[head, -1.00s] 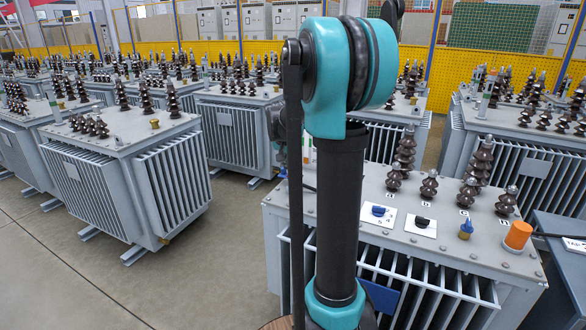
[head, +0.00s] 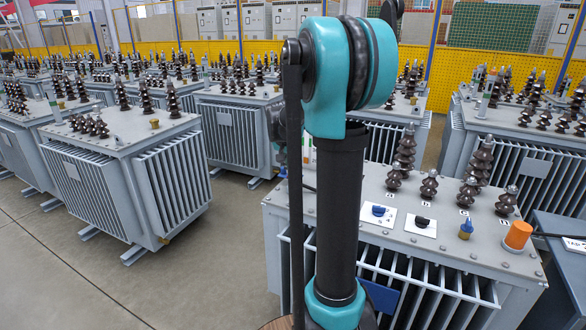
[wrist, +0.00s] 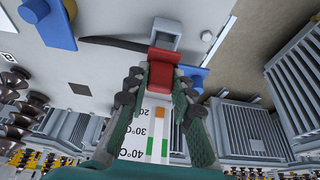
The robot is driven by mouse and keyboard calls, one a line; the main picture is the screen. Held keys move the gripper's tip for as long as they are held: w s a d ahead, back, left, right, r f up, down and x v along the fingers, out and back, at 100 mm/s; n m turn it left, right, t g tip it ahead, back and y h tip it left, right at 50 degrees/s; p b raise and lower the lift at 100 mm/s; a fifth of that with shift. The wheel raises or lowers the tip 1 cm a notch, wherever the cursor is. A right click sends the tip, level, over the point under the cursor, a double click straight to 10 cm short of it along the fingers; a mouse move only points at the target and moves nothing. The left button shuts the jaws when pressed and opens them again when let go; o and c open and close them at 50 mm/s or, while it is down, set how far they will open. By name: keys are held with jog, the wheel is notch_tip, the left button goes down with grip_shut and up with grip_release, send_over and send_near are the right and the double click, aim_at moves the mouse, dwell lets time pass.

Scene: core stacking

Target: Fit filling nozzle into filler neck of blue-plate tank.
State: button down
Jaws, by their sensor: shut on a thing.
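The blue-plate tank (head: 400,240) is a grey finned transformer in front of me, with a blue plate (head: 386,298) low on its front, partly behind my arm. In the wrist view my gripper (wrist: 162,80) is shut on a red block, which I take for the filling nozzle (wrist: 163,70). A grey square part (wrist: 165,35) is just beyond it; whether they touch is unclear. A white strip (wrist: 152,135) with °C marks, green bars and an orange patch shows between the fingers. My arm hides the gripper in the head view. I cannot make out the filler neck.
The tank lid holds brown bushings (head: 429,187), a blue-topped fitting (head: 466,229), an orange cap (head: 518,236) and two knobs on white plates (head: 420,225). A dark line like a hose (wrist: 110,42) crosses the wrist view. Other transformers (head: 125,165) stand around; the left floor is clear.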

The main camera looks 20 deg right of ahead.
aim_at(292, 174)
jog(key=shift+f, duration=1.75)
jog(key=c, duration=1.2)
grip_release()
jog(key=shift+r, duration=0.1)
jog(key=v, duration=1.2)
jog(key=s+a+f+n+y, duration=0.1)
jog(key=s+a+f+n, duration=0.1)
jog(key=s+f, duration=0.5)
jog(key=s+a+f+n+y, duration=0.1)
jog(key=s+a+f+n, duration=0.2)
jog(key=s+f, duration=0.4)
jog(key=s+a+f+n+t+y, duration=0.1)
jog(key=s+a+f+n, duration=0.2)
jog(key=s+f, duration=0.4)
jog(key=shift+s+a+f+n, duration=0.15)
jog(key=shift+s+n, duration=0.1)
jog(key=shift+s, duration=1.05)
jog(key=shift+s+a+f+n, duration=0.15)
jog(key=shift+s+n, duration=0.1)
jog(key=shift+s, duration=1)
jog(key=shift+c, duration=0.4)
